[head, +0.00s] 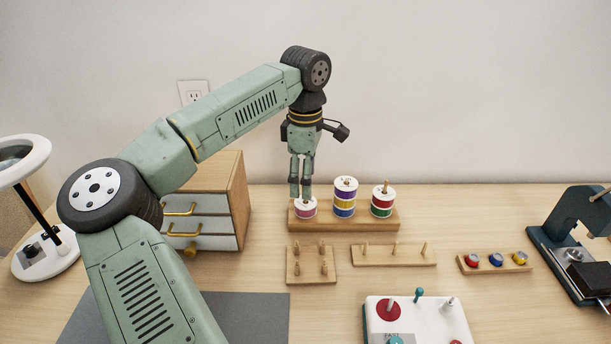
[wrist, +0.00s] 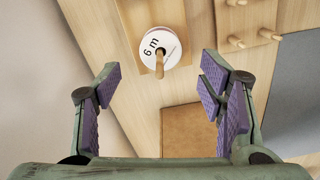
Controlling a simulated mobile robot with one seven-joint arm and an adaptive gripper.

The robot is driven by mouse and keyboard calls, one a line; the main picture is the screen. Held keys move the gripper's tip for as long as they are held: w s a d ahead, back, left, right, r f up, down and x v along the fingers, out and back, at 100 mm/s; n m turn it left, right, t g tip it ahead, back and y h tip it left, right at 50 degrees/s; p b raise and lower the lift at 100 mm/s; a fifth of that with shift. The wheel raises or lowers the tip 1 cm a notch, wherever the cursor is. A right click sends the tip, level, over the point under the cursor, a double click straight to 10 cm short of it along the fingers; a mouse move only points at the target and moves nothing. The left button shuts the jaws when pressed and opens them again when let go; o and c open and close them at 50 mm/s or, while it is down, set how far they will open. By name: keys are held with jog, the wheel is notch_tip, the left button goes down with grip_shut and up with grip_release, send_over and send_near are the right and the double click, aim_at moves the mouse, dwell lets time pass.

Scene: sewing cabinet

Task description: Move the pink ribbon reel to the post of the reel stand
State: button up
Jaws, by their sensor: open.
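The pink ribbon reel (head: 304,209) sits at the left end of the wooden reel stand (head: 349,224), with a post standing up through its hole. In the wrist view its white top (wrist: 149,47), marked "6 m", faces the camera. My gripper (head: 300,195) points down over this reel, and its fingertips look close to the reel's top in the head view. In the wrist view my gripper (wrist: 160,85) is open, with nothing between its purple pads. The reel shows beyond the fingertips there; the exact gap is unclear.
The stand's middle post bears a purple, yellow and blue stack (head: 345,198); its right post bears red and green reels (head: 382,203). In front are peg boards (head: 393,258) and a bobbin rack (head: 495,263). A drawer cabinet (head: 237,190) stands left, a sewing machine (head: 575,235) right.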

jog(key=shift+r, duration=0.1)
notch_tip(320, 180, up, 12)
dwell(0.6)
jog(key=shift+s, duration=0.1)
